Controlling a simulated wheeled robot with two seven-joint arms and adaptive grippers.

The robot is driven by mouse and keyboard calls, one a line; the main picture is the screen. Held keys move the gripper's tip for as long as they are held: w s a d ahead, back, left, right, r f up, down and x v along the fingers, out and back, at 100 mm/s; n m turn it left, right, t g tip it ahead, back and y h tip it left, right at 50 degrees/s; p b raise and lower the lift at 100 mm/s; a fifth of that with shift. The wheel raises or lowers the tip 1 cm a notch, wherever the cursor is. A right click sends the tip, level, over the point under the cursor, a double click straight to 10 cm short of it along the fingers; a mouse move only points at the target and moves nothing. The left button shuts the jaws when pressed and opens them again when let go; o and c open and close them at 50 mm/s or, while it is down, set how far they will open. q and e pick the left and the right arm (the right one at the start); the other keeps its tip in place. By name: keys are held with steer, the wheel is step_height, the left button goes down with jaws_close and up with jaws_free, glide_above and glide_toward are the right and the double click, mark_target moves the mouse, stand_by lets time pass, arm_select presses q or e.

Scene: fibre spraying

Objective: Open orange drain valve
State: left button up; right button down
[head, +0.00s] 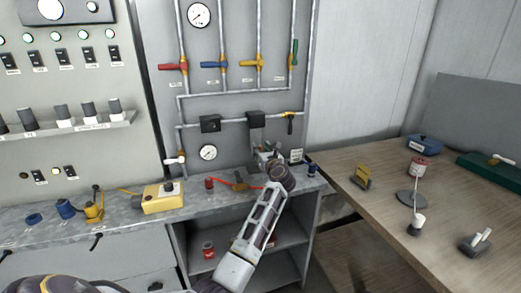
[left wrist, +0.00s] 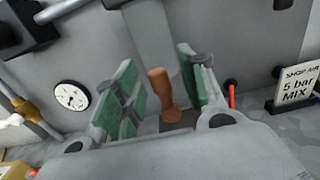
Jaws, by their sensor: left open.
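An orange-brown upright handle (left wrist: 160,88), which looks like the orange drain valve, stands between the two green-padded fingers of my left gripper (left wrist: 158,92) in the left wrist view. The gripper is open around it. A gap shows on each side, though I cannot tell about contact lower down. In the head view my left gripper (head: 266,154) is at the panel, below the black box at the end of the lower pipe. I cannot make out the handle there; the gripper and wrist cover that area. My right gripper is not in view.
Red (head: 172,66), blue (head: 213,65) and other valve handles sit on the pipes above. A round gauge (left wrist: 71,95) is on the panel, and a "5 bar MIX" sign (left wrist: 297,87) stands to the right. A yellow box (head: 162,198) is on the grey bench. A wooden table (head: 362,212) is at right.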

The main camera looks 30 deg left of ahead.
arm_select(q)
steer(key=v, duration=1)
steer(key=shift+s+d, duration=0.15)
steer(key=shift+d, duration=0.1)
stand_by(0.5)
